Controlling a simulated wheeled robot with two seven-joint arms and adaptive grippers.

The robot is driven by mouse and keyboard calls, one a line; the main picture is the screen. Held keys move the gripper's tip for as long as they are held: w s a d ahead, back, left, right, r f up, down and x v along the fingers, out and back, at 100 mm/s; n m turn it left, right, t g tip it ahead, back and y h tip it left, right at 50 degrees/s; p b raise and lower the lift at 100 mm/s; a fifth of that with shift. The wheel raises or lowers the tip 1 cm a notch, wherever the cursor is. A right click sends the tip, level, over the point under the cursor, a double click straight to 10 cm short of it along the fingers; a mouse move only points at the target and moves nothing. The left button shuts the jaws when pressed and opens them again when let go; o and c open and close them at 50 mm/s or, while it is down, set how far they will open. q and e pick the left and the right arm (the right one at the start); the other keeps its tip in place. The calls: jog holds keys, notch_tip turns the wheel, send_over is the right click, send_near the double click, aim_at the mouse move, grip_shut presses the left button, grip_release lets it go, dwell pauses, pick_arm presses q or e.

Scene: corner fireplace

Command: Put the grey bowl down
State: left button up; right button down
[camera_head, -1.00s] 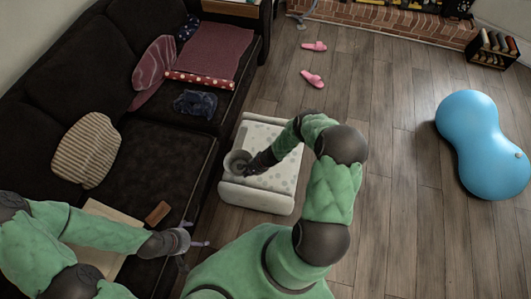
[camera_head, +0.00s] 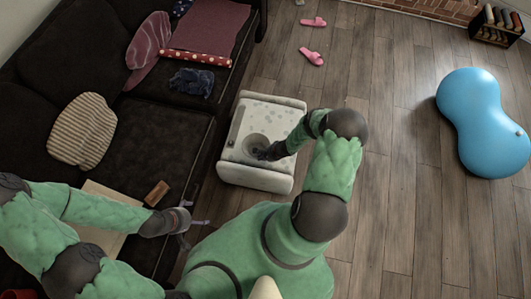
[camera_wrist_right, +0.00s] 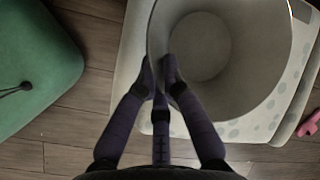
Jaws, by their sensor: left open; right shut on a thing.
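The grey bowl (camera_head: 256,140) is over the front middle of a white, dotted, padded stool (camera_head: 256,178). My right gripper (camera_head: 263,153) is shut on the bowl's near wall. In the right wrist view the bowl (camera_wrist_right: 215,45) opens toward the camera and looks empty. There, one finger of my right gripper (camera_wrist_right: 157,70) is inside the rim and the other outside. Whether the bowl's base touches the stool top is hidden. My left gripper (camera_head: 194,213) is open and empty, beside the sofa's front edge, apart from the bowl.
A dark sofa (camera_head: 160,125) with a striped cushion (camera_head: 83,130) and a brown block (camera_head: 157,193) runs along the left. A blue peanut ball (camera_head: 480,120) stands on the floor at right. Pink slippers (camera_head: 312,57) lie behind the stool. The floor between stool and ball is clear.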

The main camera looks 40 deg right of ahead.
jog(key=w+d+f+b, duration=0.1)
jog(key=f, duration=0.1)
jog(key=w+d+f+b, duration=0.3)
jog(key=d+f+b, duration=0.1)
jog(key=shift+w+d+f, duration=0.15)
jog(key=shift+w+f, duration=0.15)
jog(key=shift+f, duration=0.1)
jog(key=shift+w+d+f, duration=0.1)
jog(key=shift+f, duration=0.25)
jog(key=shift+f+b, duration=0.7)
jog(key=shift+f, duration=0.5)
jog(key=shift+f, duration=0.2)
jog(key=c, duration=1.4)
grip_release()
jog(key=shift+r, duration=0.15)
